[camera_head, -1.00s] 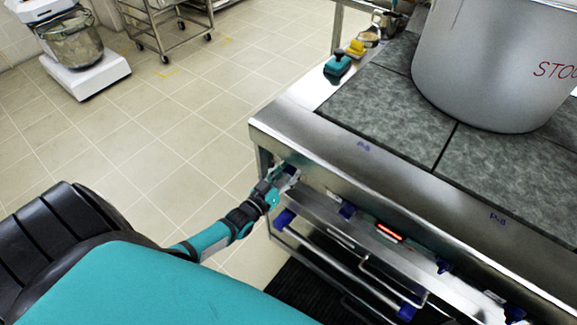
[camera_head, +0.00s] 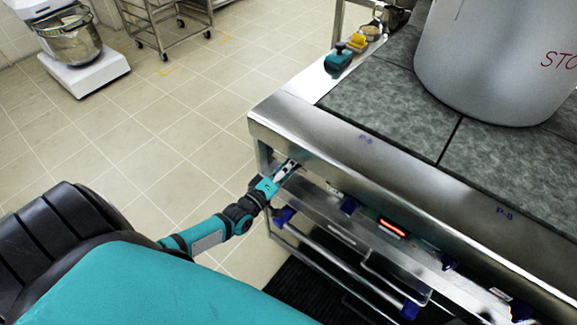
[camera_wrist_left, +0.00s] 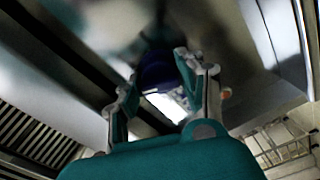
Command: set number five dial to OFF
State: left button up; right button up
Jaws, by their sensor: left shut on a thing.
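My left gripper (camera_head: 290,167) reaches the left end of the steel stove front (camera_head: 330,155), just below the top edge. In the left wrist view its two fingers (camera_wrist_left: 152,88) are on either side of a dark blue dial (camera_wrist_left: 158,70) and shut on it. That dial is hidden behind the fingers in the head view. I cannot read which number belongs to the held dial. My right gripper is out of view.
A large stockpot (camera_head: 490,70) stands on the grey stove top (camera_head: 390,105). A red lit display (camera_head: 392,228) and bar handles (camera_head: 375,285) are on the front. A teal-handled brush (camera_head: 338,58) lies at the back left.

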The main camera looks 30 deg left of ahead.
pick_arm(q)
jog(key=n+b, duration=0.1)
jog(key=n, duration=0.3)
jog(key=shift+f+n+b, duration=0.1)
jog(key=shift+n+b, duration=0.2)
jog(key=shift+n, duration=0.1)
dwell(0.4)
jog(key=o, duration=1.1)
jog(key=s+a, duration=0.1)
jog(key=s, duration=1.1)
